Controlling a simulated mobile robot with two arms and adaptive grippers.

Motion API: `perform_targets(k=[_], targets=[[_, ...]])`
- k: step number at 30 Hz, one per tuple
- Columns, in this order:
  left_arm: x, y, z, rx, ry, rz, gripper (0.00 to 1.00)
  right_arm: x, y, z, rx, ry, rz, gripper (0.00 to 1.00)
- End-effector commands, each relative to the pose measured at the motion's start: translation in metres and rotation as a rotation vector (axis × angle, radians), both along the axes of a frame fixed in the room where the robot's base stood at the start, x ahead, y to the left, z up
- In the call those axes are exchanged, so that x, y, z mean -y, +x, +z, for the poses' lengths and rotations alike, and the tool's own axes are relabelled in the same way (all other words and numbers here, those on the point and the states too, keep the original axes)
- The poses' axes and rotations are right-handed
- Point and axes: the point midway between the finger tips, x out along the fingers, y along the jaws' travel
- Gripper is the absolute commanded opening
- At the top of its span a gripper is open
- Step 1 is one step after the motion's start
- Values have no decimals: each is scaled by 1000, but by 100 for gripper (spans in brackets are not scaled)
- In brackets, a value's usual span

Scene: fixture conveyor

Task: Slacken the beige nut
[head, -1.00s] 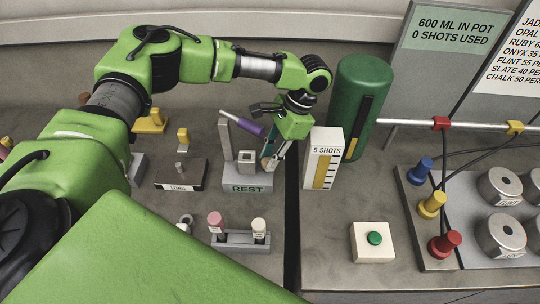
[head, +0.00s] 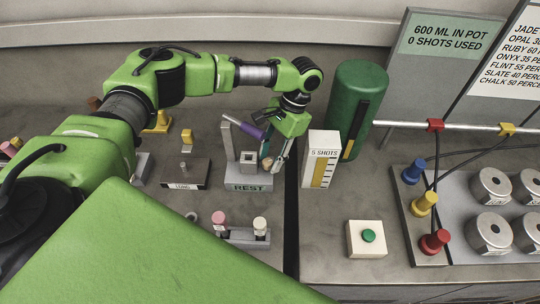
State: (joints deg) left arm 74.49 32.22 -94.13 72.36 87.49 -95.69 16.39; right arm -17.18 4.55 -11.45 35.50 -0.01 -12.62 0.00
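A small beige piece (head: 267,163), which looks like the beige nut, shows at the fingertips of my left gripper (head: 275,160), behind the right end of the grey REST stand (head: 249,184). A teal piece (head: 265,147) shows just above it. My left gripper points down there; its fingers partly hide both pieces, and I cannot tell whether they grip anything. A purple-handled tool (head: 251,130) leans at a tilt on the stand, close to the gripper's left side. My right gripper is out of view.
A white "5 SHOTS" box (head: 320,160) and a green cylinder (head: 355,105) stand close right of the gripper. A rack with pink (head: 219,217) and cream (head: 260,225) pegs stands in front. A green button box (head: 367,238) and coloured plugs (head: 413,171) are farther right.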

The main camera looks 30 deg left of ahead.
Motion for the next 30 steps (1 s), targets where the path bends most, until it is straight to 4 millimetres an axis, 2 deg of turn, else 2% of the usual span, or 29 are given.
perform_targets(k=[11, 24, 30], targets=[[-1, 2, 5, -1, 5, 0, 38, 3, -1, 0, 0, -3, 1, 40], [11, 24, 62, 0, 5, -2, 38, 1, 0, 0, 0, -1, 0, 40], [12, 28, 73, -1, 5, 0, 38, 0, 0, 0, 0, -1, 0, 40]])
